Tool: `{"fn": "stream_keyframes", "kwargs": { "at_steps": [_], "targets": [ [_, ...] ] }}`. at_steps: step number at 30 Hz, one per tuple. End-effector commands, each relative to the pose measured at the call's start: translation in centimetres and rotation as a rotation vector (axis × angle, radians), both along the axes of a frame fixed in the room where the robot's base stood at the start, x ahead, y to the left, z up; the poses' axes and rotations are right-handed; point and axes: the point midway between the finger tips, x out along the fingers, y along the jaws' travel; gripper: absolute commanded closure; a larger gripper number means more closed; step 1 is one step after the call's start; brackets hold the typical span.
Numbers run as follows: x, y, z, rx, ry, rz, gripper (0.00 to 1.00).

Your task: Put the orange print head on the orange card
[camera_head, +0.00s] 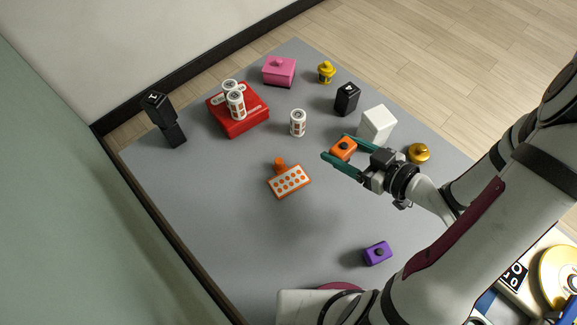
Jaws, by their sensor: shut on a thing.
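The orange print head (343,149) is a small orange block with a dark round spot on top. My gripper (336,147) has its two green fingers on either side of it and is shut on it. Whether the print head touches the table is hard to tell. The orange card (289,181) is white with orange dots and an orange border. It lies to the left of and nearer than my gripper, apart from it. No print head is on the card.
A small orange cylinder (280,164) stands at the card's far edge. A white block (377,123) is close behind my gripper, and a gold knobbed piece (418,153) is to its right. A white spool-like can (298,122) stands left. A purple block (377,253) sits nearer; grey table between is clear.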

Motion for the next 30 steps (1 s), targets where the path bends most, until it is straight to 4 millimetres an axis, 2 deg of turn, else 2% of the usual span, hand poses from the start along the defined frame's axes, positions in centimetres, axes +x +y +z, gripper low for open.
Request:
{"fn": "stream_keyframes", "kwargs": {
  "at_steps": [1, 6, 11, 13, 19, 30],
  "targets": [
    [0.1, 1.5, -0.9, 0.005, 0.008, 0.01, 0.96],
    [1.6, 6.4, -3.9, 0.001, 0.007, 0.012, 0.96],
    [2.5, 9.2, -5.7, -0.001, 0.005, 0.007, 0.96],
    [2.7, 9.7, -6.3, -0.001, 0.004, 0.006, 0.96],
    [2.8, 9.7, -9.9, -0.001, 0.003, 0.001, 0.96],
    [2.8, 9.7, -10.4, -0.001, 0.002, 0.001, 0.96]
  ]
}}
